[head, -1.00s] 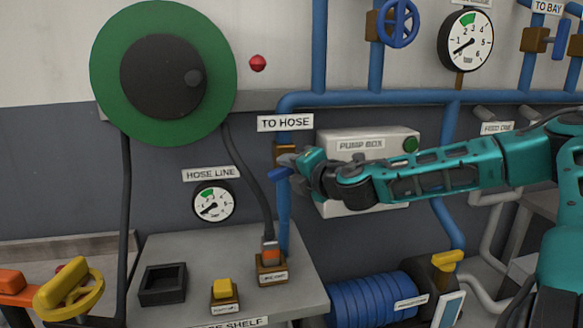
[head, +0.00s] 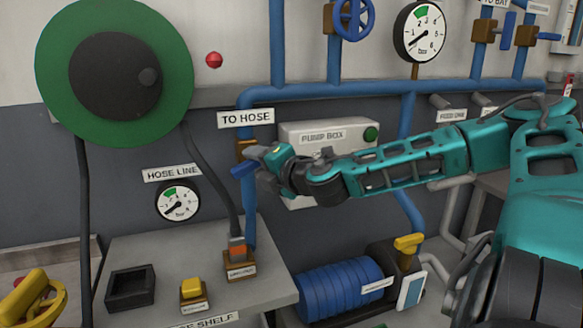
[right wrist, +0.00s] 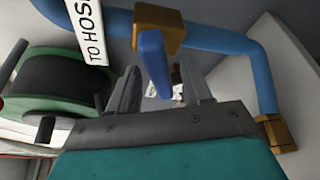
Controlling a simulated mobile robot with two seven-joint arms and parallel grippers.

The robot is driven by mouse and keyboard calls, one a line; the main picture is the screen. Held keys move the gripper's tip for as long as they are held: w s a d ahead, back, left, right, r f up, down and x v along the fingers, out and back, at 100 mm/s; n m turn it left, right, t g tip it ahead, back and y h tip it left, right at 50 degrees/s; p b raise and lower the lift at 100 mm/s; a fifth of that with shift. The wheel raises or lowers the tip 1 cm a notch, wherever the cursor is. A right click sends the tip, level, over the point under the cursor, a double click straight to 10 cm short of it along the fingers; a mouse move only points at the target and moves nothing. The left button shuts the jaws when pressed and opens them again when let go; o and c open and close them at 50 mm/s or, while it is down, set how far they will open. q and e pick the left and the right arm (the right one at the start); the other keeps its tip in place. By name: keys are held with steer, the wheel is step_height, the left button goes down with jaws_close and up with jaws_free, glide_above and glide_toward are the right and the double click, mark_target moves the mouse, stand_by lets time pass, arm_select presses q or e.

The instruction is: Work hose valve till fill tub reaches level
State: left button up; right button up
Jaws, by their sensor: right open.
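The hose valve is a blue lever (head: 243,170) on a brown valve body (head: 247,150), on the blue pipe under the "TO HOSE" label (head: 246,118). My right gripper (head: 262,162) is at this valve in the head view. In the right wrist view the blue lever (right wrist: 155,62) stands in the gap between the two open fingers of the right gripper (right wrist: 153,92), below the brown valve body (right wrist: 158,28). Whether a finger touches it I cannot tell. The hose line gauge (head: 178,201) has its needle pointing lower left. The fill tub is not seen. My left gripper is not in view.
A green hose reel (head: 115,72) is on the wall at left. Below is a grey shelf (head: 215,290) with a black tray (head: 131,287), a yellow button (head: 192,288) and the hose end in a brown holder (head: 240,270).

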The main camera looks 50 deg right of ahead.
steer(key=shift+s+a+r, duration=0.2)
steer(key=shift+s, duration=0.4)
steer(key=b+v, duration=0.1)
steer(key=v, duration=0.8)
steer(key=shift+s, duration=0.35)
steer(key=shift+f, duration=0.1)
